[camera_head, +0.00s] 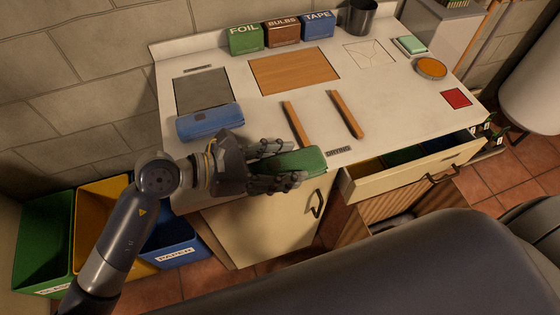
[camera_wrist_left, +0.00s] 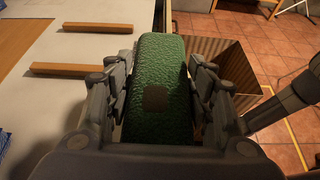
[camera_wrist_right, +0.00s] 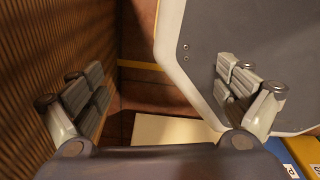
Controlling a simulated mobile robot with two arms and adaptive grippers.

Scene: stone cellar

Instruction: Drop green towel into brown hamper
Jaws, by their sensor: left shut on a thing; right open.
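The green towel (camera_head: 308,160) is a rolled, thick bundle in the head view. My left gripper (camera_head: 285,166) is shut on it and holds it over the front edge of the counter. In the left wrist view the towel (camera_wrist_left: 160,75) lies between both fingers of the gripper (camera_wrist_left: 158,90). The brown hamper (camera_head: 351,228) has ribbed sides and stands on the floor below the open drawer, partly hidden. It also shows beyond the towel in the left wrist view (camera_wrist_left: 238,72). My right gripper (camera_wrist_right: 158,85) is open and empty beside a brown ribbed wall (camera_wrist_right: 65,40).
The open drawer (camera_head: 410,171) juts out over part of the hamper. A blue rolled towel (camera_head: 210,122) and two wooden strips (camera_head: 346,114) lie on the counter (camera_head: 240,105). Green (camera_head: 45,235), yellow (camera_head: 101,200) and blue bins (camera_head: 172,246) stand at lower left.

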